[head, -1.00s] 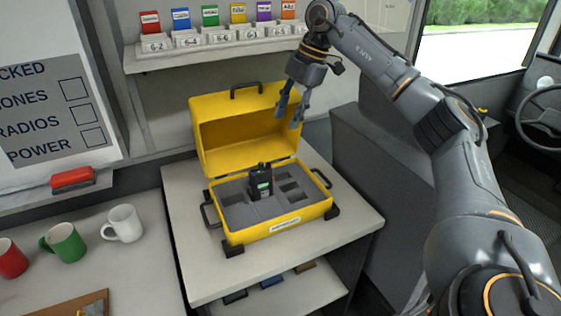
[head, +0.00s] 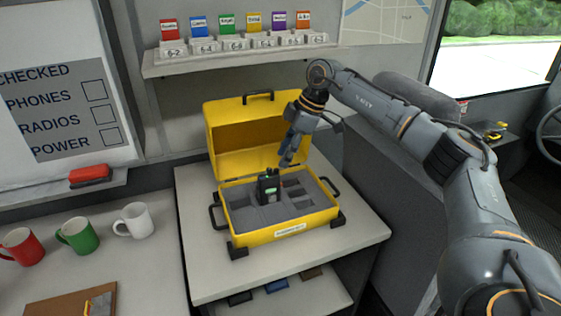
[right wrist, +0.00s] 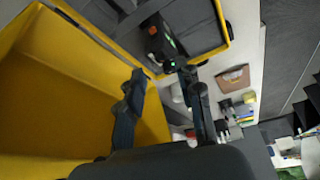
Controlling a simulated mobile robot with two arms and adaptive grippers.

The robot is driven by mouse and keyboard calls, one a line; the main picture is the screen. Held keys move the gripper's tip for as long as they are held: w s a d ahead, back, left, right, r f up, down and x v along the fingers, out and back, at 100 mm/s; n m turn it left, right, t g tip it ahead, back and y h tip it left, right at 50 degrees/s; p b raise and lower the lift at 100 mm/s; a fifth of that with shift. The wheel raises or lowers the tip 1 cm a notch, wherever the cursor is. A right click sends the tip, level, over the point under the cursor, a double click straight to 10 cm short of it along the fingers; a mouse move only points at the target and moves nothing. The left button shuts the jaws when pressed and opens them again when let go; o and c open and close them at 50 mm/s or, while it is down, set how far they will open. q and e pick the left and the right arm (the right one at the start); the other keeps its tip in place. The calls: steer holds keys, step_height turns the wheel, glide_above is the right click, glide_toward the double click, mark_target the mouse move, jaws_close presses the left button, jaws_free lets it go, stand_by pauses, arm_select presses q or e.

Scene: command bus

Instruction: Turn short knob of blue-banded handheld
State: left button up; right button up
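A black handheld radio (head: 269,188) with a lit green screen stands upright in the grey foam of an open yellow case (head: 252,239). The radio also shows in the right wrist view (right wrist: 160,40). Its band colour and its separate knobs are too small to tell. My right gripper (head: 286,160) is just above and behind the radio's top, to its right. In the right wrist view the two fingers of my right gripper (right wrist: 162,72) are spread with nothing between them. One fingertip is close to the radio's top end; I cannot tell whether it touches. My left gripper is not in view.
The case's raised lid (head: 228,130) stands behind the gripper. The case sits on a white cabinet top (head: 205,275). Red (head: 22,246), green (head: 78,236) and white (head: 134,220) mugs stand at left. A shelf (head: 235,60) with coloured cards is above.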

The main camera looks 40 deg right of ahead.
mark_target(277, 169)
steer(key=shift+x, duration=1.85)
jaws_close()
